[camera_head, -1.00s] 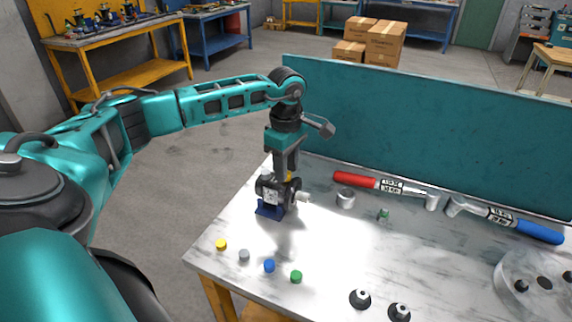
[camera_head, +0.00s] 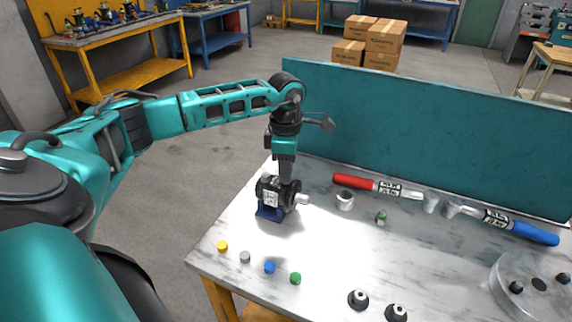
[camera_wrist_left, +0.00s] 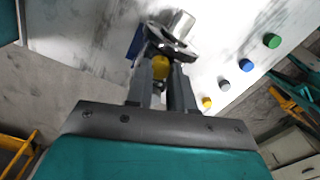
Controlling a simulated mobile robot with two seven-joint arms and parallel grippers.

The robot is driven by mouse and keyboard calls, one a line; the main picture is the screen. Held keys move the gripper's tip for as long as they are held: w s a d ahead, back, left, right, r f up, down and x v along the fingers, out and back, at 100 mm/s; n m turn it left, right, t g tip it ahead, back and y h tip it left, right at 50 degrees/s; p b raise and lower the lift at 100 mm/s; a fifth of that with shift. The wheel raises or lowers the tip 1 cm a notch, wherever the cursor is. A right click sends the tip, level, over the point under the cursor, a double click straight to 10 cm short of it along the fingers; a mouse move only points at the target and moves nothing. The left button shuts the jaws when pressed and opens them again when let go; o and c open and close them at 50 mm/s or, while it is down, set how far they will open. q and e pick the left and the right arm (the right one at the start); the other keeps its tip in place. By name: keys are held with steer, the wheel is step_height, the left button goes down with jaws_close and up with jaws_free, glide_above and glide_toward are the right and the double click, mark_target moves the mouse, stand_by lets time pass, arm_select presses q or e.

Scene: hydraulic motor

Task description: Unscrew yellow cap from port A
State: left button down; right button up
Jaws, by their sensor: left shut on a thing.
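The hydraulic motor (camera_head: 272,194) stands on a blue bracket (camera_head: 270,212) near the left side of the table. My left gripper (camera_head: 286,180) points down at the top of the motor. In the left wrist view, the yellow cap (camera_wrist_left: 160,67) sits between the two fingertips of the left gripper (camera_wrist_left: 161,75), against the motor (camera_wrist_left: 172,44); the fingers are shut on it. In the head view the fingers hide this cap. Whether its thread is still engaged cannot be seen. My right gripper is not in view.
Loose yellow (camera_head: 222,246), grey (camera_head: 245,257), blue (camera_head: 270,267) and green (camera_head: 295,278) caps lie along the table's front left. A red-handled tool (camera_head: 352,181), a blue-handled tool (camera_head: 536,233) and a metal ring (camera_head: 345,200) lie right of the motor. A teal panel (camera_head: 430,130) closes the back.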

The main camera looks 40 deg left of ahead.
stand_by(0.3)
arm_select(q)
steer(key=n+p, duration=0.1)
steer(key=n, duration=0.2)
steer(key=shift+r, duration=0.1)
steer(key=shift+n, duration=0.9)
steer(key=c, duration=1.2)
jaws_free()
steer(key=m+b, duration=0.1)
steer(key=m, duration=0.4)
steer(key=shift+m, duration=0.3)
steer(key=m, duration=0.4)
steer(key=shift+m+b, duration=0.35)
steer(key=shift+m, duration=0.05)
